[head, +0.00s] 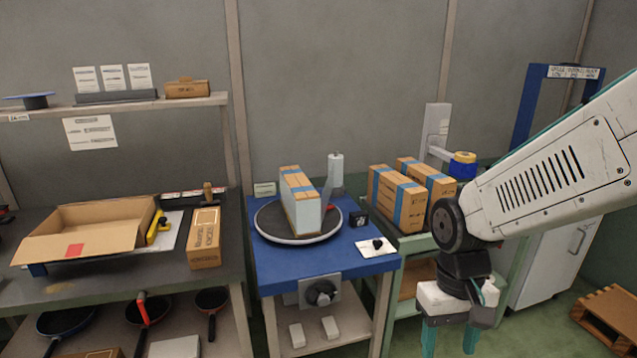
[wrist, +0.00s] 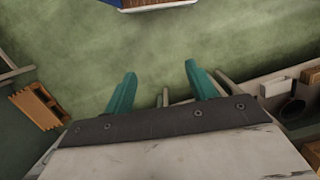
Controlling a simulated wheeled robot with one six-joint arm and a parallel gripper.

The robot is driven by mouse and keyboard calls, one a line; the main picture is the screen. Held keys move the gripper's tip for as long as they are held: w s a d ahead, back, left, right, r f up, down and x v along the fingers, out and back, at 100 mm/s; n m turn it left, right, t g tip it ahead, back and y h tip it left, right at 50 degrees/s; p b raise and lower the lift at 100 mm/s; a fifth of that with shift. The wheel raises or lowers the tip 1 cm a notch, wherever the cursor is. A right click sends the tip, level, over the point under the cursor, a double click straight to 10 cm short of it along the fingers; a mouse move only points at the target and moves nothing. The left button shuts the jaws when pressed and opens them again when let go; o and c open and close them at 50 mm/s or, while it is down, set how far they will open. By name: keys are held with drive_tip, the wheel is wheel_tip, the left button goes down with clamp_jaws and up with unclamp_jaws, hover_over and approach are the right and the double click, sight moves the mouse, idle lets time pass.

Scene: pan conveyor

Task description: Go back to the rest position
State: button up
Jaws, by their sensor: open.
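My gripper (head: 448,338) hangs at the lower right of the head view, pointing down. Its two teal fingers stand apart with nothing between them. In the wrist view the open fingers of my gripper (wrist: 160,85) show over bare green floor (wrist: 210,35). My white arm reaches in from the right edge of the head view. The gripper is to the right of and in front of the blue table (head: 262,262), apart from it.
A boxed item (head: 300,203) stands on the round turntable (head: 270,236). Taped cartons (head: 397,197) stand on the green-framed stand behind my arm. An open carton (head: 85,238) lies on the left bench. A wooden pallet (head: 608,318) is on the floor at right.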

drive_tip(key=s+d+r+m+t, duration=0.1)
drive_tip(key=s+d+r+t, duration=0.2)
drive_tip(key=s+r, duration=0.7)
wheel_tip(320, 180, up, 3)
drive_tip(key=shift+s+d+f, duration=0.15)
drive_tip(key=shift+s+d, duration=0.15)
drive_tip(key=shift+d, duration=0.95)
idle(0.6)
